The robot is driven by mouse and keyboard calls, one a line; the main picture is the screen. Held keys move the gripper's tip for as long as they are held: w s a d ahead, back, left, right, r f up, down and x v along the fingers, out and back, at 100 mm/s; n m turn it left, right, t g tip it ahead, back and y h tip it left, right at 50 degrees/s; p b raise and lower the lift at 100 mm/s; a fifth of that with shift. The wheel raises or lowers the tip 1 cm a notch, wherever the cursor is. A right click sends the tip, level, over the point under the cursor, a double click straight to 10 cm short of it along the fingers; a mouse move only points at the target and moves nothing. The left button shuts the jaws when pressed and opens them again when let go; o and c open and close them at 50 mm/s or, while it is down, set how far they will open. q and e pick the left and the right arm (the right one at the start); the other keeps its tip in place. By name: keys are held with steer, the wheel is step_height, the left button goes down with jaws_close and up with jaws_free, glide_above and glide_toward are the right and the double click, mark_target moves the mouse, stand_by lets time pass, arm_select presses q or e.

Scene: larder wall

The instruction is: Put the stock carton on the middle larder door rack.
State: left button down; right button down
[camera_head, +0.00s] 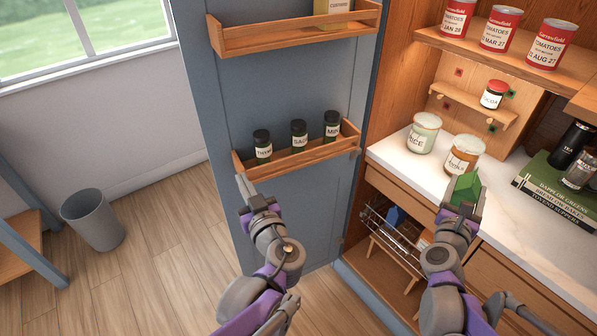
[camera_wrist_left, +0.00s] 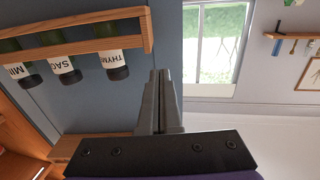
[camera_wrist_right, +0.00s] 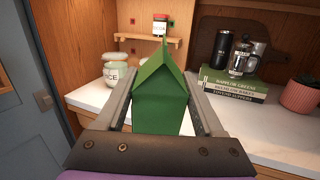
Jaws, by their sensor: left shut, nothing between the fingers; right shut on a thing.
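The green stock carton (camera_head: 466,188) has a gabled top and is held in my right gripper (camera_head: 462,207), above the counter's front edge. It also fills the middle of the right wrist view (camera_wrist_right: 162,100), between the two fingers. The door rack with herb jars (camera_head: 300,160) is a wooden shelf on the blue larder door, left of the carton. Thyme, sage and a third jar stand in it. Another door rack (camera_head: 290,38) is above it and holds a pale box. My left gripper (camera_head: 241,182) is shut and empty, near the left end of the herb rack.
The marble counter (camera_head: 398,160) holds two lidded jars (camera_head: 423,133), stacked books (camera_head: 560,192) and a dark flask (camera_head: 573,145). Tomato cans (camera_head: 498,30) line the shelf above. A wire basket (camera_head: 392,228) sits below the counter. A grey bin (camera_head: 93,220) stands on the floor at left.

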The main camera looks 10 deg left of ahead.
mark_target(224, 144)
arm_select(q)
steer(key=x, duration=1.2)
steer(key=shift+f, duration=0.1)
arm_select(e)
steer(key=shift+w+r, duration=0.15)
steer(key=shift+r, duration=0.25)
arm_select(q)
steer(key=x, duration=0.2)
steer(key=p+x, duration=0.1)
steer(key=x, duration=0.1)
steer(key=shift+s+a+r, duration=0.15)
steer(key=shift+r, duration=0.05)
arm_select(e)
steer(key=shift+r, duration=0.7)
arm_select(q)
steer(key=shift+r, duration=0.15)
arm_select(e)
steer(key=shift+s+d, duration=0.25)
steer(key=shift+d, duration=0.1)
arm_select(q)
steer(key=shift+a, duration=0.1)
arm_select(e)
steer(key=shift+r, duration=0.15)
